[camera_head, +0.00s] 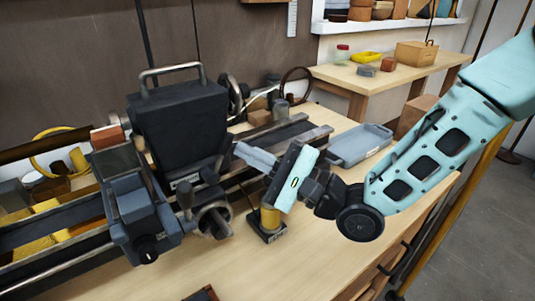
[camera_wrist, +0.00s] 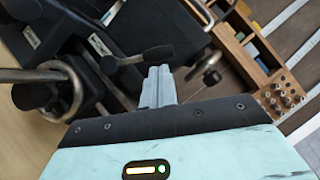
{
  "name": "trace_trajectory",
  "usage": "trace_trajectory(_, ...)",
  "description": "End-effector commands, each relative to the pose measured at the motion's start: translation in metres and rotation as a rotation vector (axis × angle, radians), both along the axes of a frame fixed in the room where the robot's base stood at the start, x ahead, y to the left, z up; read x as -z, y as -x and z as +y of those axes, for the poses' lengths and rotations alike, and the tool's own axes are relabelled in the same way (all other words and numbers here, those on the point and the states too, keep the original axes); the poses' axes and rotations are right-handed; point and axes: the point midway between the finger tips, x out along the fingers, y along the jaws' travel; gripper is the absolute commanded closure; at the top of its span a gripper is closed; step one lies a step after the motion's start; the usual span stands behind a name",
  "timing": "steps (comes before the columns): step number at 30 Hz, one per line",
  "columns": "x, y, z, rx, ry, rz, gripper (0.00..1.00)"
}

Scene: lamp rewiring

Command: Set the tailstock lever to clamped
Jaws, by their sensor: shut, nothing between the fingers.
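The lathe's dark, labelled tailstock-like body (camera_head: 180,125) stands left of my gripper (camera_head: 243,153). I cannot tell for certain which lever is the tailstock lever. In the wrist view, a short lever with a black knob (camera_wrist: 158,54) lies just beyond and left of the fingertips (camera_wrist: 160,70). Whether the fingers touch it I cannot tell. In the head view, a dark upright handle (camera_head: 185,196) stands by a round metal fitting (camera_head: 213,218) at the body's front. My fingers are shut, with nothing between them, and point left over the lathe bed. The lever's setting is not readable.
A yellow post on a dark base (camera_head: 268,222) stands just below my gripper. A blue-grey tray (camera_head: 358,146) lies behind it on the bench. A blue-grey carriage (camera_head: 140,215) sits at left. A wooden rack (camera_wrist: 254,58) shows in the wrist view. The front benchtop is largely clear.

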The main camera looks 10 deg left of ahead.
Motion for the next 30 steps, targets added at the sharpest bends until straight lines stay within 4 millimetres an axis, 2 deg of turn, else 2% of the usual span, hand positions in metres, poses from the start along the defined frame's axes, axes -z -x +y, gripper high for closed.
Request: trace_trajectory(30,-0.0087,0.0047,0.0044,0.0,0.061,-0.074,1.0)
